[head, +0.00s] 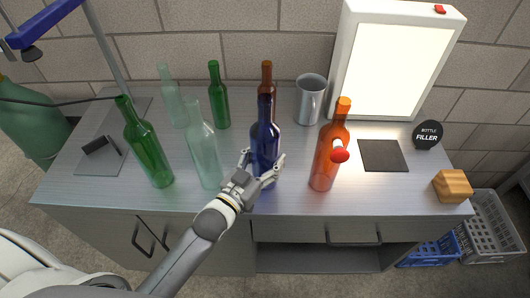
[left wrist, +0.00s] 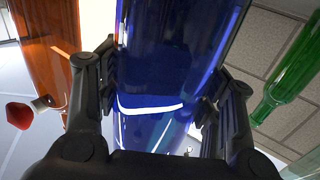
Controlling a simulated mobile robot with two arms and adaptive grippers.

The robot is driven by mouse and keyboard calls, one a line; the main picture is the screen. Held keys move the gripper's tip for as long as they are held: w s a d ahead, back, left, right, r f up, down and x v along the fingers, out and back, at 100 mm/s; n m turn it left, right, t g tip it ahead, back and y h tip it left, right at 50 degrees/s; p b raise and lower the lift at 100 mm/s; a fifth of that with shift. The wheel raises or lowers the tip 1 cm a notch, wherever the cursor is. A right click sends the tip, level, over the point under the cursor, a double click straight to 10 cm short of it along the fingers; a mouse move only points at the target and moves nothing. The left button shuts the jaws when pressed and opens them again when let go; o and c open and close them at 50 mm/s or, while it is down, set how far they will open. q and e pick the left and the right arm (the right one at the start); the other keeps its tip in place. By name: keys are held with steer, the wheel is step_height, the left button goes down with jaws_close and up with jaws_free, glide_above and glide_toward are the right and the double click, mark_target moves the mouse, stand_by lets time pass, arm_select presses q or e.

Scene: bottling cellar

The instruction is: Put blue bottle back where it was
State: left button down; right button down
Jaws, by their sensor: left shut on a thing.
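The blue bottle (head: 265,143) is upright near the middle of the counter. My left gripper (head: 262,172) is shut on its lower body, with one finger on each side of the glass. In the left wrist view the blue bottle (left wrist: 168,75) fills the middle between the fingers of my left gripper (left wrist: 165,110). I cannot tell whether its base touches the counter, as the gripper hides it. My right gripper is not in view.
An orange bottle (head: 327,158) stands close to the right. A clear bottle (head: 204,150) and green bottle (head: 149,152) stand left. A brown bottle (head: 267,80) and metal mug (head: 309,100) are behind. A dark square mat (head: 382,155) lies bare at right.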

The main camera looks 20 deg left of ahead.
arm_select(q)
steer(key=shift+r, duration=0.25)
steer(key=c, duration=0.8)
jaws_free()
steer(key=shift+f, duration=0.35)
steer(key=o, duration=0.4)
steer(key=shift+s, duration=0.1)
steer(key=shift+r, duration=0.15)
steer(key=b+v, duration=0.1)
steer(key=v, duration=0.9)
steer(key=shift+s, duration=0.4)
steer(key=shift+s+a+r+b, duration=0.1)
steer(key=shift+s+a+b, duration=0.15)
steer(key=shift+s, duration=0.3)
